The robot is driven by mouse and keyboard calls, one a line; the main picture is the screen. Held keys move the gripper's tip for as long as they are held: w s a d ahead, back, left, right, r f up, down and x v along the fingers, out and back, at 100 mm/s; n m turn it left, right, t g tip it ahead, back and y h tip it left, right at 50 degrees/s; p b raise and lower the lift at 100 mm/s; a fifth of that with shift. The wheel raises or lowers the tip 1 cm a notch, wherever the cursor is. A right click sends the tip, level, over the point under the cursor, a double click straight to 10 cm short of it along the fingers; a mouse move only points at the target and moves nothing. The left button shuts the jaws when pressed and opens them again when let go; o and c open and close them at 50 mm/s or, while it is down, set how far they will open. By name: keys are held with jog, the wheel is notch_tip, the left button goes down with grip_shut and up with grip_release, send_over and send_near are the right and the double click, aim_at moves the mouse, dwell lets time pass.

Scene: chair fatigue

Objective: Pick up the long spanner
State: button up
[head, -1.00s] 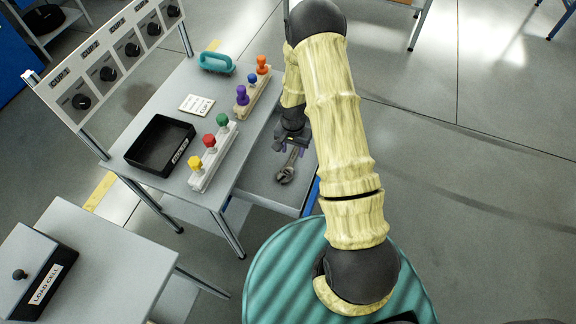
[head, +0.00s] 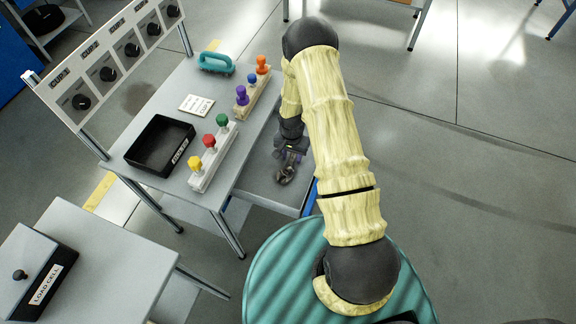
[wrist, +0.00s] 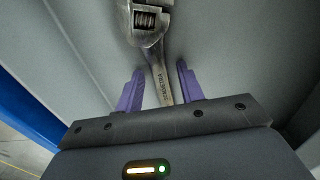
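The spanner (wrist: 157,68) is a grey metal adjustable one with lettering on its handle. It lies in an open drawer (head: 262,189) below the tabletop, and its jaw end also shows in the head view (head: 285,174). My gripper (wrist: 160,75) is open, with one purple finger on each side of the spanner's handle and a gap to each. In the head view my gripper (head: 291,156) is over the drawer and hides most of the handle. The far end of the handle is hidden behind the gripper body in the wrist view.
The table holds a black tray (head: 137,158), a teal handled object (head: 215,62), a card (head: 196,104) and two racks of coloured knobs (head: 208,160). A dial panel (head: 108,62) stands behind. A load cell box (head: 40,268) is at lower left. Open floor is at right.

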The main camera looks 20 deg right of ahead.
aim_at(292, 159)
grip_shut()
jog(key=shift+r, duration=0.1)
notch_tip(292, 159, up, 10)
dwell(0.5)
dwell(0.4)
